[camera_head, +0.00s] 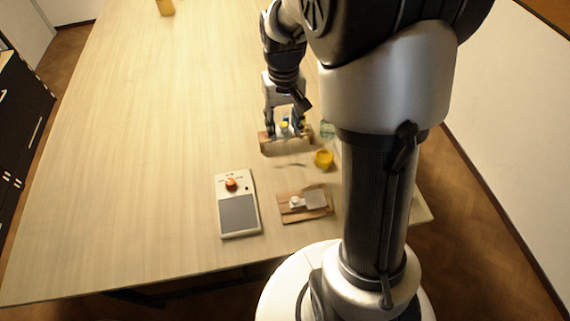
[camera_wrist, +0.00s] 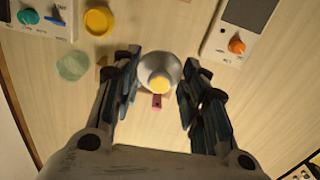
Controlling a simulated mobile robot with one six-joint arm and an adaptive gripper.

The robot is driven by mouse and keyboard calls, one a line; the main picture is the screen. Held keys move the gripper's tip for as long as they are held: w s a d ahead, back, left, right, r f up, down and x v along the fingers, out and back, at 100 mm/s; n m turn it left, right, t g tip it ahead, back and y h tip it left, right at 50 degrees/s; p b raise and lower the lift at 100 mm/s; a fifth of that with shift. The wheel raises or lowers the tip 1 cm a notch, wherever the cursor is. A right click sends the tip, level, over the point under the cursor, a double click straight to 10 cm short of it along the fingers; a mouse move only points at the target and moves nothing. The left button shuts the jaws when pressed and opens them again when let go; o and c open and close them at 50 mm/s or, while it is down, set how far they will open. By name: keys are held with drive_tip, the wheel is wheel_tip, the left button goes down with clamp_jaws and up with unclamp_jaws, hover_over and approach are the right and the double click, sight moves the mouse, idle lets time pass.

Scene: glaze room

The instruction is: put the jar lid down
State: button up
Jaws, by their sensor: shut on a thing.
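The jar lid (camera_wrist: 145,67) looks like a round grey piece with a yellow centre, between my fingertips in the wrist view. My gripper (camera_wrist: 160,70) is shut on it, one finger at each side. In the head view my gripper (camera_head: 286,131) points down over the table, close above or beside a low wooden block (camera_head: 270,147). Only small blue and yellow bits show between the fingers there. A small pink-red piece (camera_wrist: 157,102) shows just below the lid in the wrist view. I cannot tell whether the lid touches anything underneath.
The table's left side is clear.

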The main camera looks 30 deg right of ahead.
sight(290, 169)
drive_tip(key=shift+s+d+r, duration=0.1)
drive_tip(key=shift+d+r, duration=0.6)
drive_tip(key=shift+r, duration=0.2)
drive_tip(key=shift+s+d+f+m, duration=0.1)
drive_tip(key=shift+d+f+m, duration=0.1)
drive_tip(key=shift+m, duration=0.1)
wheel_tip(290, 169, down, 19)
drive_tip(key=b, duration=0.4)
drive_tip(key=shift+f+b, duration=0.1)
drive_tip(key=shift+b, duration=0.3)
drive_tip(key=shift+f, duration=0.1)
drive_tip(key=o, duration=0.4)
drive_tip(key=shift+f, duration=0.1)
drive_tip(key=o, duration=0.5)
drive_tip(key=shift+c, duration=0.2)
